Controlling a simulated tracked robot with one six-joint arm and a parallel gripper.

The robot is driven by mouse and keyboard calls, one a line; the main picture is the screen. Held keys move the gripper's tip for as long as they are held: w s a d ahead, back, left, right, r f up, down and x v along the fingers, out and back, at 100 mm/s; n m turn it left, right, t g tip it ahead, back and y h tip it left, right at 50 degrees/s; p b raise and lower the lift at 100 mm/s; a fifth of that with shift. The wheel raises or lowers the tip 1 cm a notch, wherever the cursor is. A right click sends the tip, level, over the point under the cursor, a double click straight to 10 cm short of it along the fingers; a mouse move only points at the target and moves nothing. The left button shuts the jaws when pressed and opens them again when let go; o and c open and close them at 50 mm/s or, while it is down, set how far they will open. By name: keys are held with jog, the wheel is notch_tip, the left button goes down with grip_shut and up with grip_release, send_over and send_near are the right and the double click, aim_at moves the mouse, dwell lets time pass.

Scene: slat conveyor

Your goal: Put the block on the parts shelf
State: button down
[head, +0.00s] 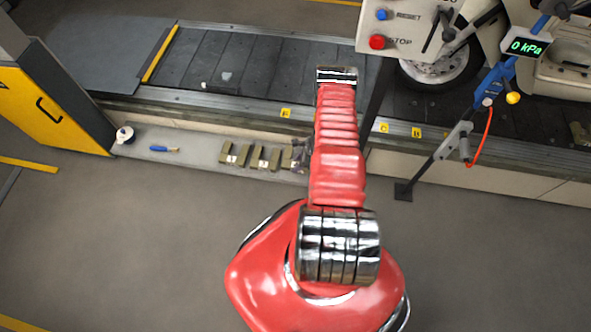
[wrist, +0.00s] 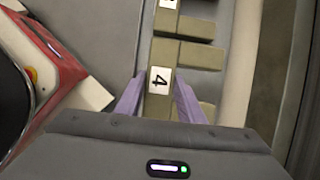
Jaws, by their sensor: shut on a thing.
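My gripper (wrist: 158,100) is shut on an olive block (wrist: 157,107), which sits between its two purple-grey fingers. A white tag with a 4 (wrist: 160,80) shows at the block's far end; I cannot tell whether it belongs to the block. The parts shelf (head: 195,148) is a long grey ledge along the conveyor's near side; it also shows in the wrist view (wrist: 120,35). The gripper is low at the shelf, at the right end of a row of olive pieces. In the head view my red arm mostly hides it. Contact between block and shelf cannot be judged.
Several olive pieces with white tags (head: 257,157) stand close together on the shelf; some are right beside the fingers (wrist: 200,55). A tape roll (head: 125,134) and a blue-handled tool (head: 164,149) lie further left. A control post (head: 376,100) rises right of my arm.

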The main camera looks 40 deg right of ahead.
jog(key=shift+f, duration=2)
jog(key=c, duration=1.2)
grip_release()
jog(key=shift+v, duration=6.05)
jog(key=shift+s, duration=0.1)
